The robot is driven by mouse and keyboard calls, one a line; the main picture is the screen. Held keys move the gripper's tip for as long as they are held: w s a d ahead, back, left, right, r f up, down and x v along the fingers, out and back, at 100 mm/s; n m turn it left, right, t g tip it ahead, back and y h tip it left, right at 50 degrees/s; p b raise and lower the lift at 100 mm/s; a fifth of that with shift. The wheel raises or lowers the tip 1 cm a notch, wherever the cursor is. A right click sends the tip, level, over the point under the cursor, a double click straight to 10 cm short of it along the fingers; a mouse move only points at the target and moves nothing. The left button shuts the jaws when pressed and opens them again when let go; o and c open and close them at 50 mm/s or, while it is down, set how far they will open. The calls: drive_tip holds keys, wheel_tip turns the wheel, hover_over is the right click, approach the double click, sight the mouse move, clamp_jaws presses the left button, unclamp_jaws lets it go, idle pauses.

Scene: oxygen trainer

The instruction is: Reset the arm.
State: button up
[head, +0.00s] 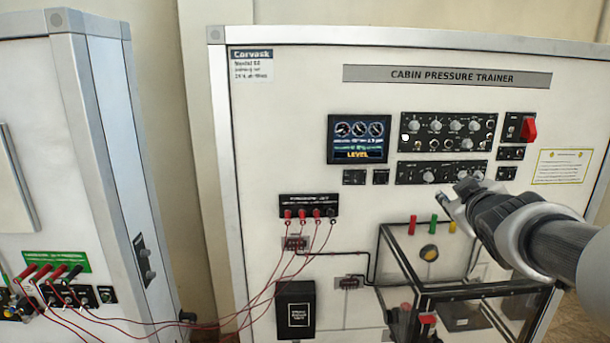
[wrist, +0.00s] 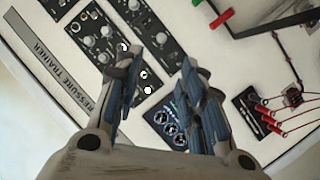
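My arm (head: 570,245) reaches in from the right side of the head view. My gripper (head: 452,192) is in front of the panel of the cabin pressure trainer (head: 270,150), just below the lower knob module (head: 428,174). In the wrist view my gripper (wrist: 160,62) has its two fingers apart, with nothing between them. The panel shows behind the fingers, with the knob modules (wrist: 100,33) on the left and the display (wrist: 166,122) partly hidden by the right finger. I cannot tell how far the fingertips are from the panel.
A clear-walled box with a dark frame (head: 450,291) juts out below my gripper. Red leads (head: 262,296) run from the black jack strip (head: 308,206) to a second cabinet (head: 95,130) on the left. A red switch (head: 529,128) sits at the upper right.

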drive_tip(key=s+a+f+m+g+y+b, duration=0.1)
drive_tip(key=s+a+f+g+b, duration=0.2)
drive_tip(key=s+f, duration=0.7)
drive_tip(key=s+a+f+m+g+y+b, duration=0.1)
drive_tip(key=s+a+f+m+g+b, duration=0.1)
drive_tip(key=s+a+f, duration=0.6)
drive_tip(key=s+a+f+m+g+y+b, duration=0.2)
drive_tip(key=s+a+f+g+b, duration=0.3)
drive_tip(key=s+f, duration=0.8)
drive_tip(key=shift+s+a+f+b, duration=0.35)
drive_tip(key=shift+s+a, duration=0.35)
drive_tip(key=shift+s, duration=0.45)
drive_tip(key=shift+w, duration=0.1)
